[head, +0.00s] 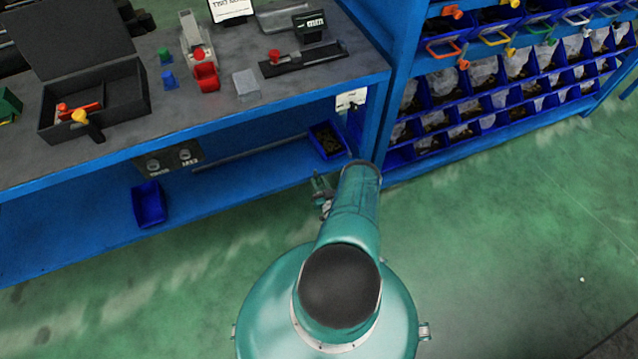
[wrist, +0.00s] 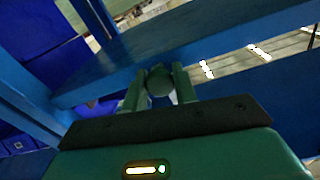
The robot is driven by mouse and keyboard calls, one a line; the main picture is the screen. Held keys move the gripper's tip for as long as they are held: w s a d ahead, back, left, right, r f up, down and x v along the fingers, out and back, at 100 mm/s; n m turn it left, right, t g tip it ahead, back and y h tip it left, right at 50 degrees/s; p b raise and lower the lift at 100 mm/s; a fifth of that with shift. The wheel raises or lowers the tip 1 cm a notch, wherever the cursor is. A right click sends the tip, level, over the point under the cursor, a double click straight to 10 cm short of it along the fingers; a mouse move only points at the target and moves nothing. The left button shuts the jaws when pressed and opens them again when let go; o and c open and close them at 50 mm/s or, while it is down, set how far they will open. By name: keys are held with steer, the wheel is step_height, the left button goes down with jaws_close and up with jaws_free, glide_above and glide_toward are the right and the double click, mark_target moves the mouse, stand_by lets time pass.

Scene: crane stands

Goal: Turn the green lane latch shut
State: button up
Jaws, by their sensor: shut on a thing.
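In the head view, a row of coloured loop handles runs along the bin rack at upper right. In the wrist view, my gripper (wrist: 160,88) is shut on a round dark green knob (wrist: 159,80), with one finger on each side. A blue beam lies close behind the knob. What the knob is attached to is hidden.
The blue rack (head: 386,75) stands at right. Green floor is clear in front.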

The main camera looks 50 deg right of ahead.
steer(key=o, duration=1)
steer(key=shift+v, duration=6.9)
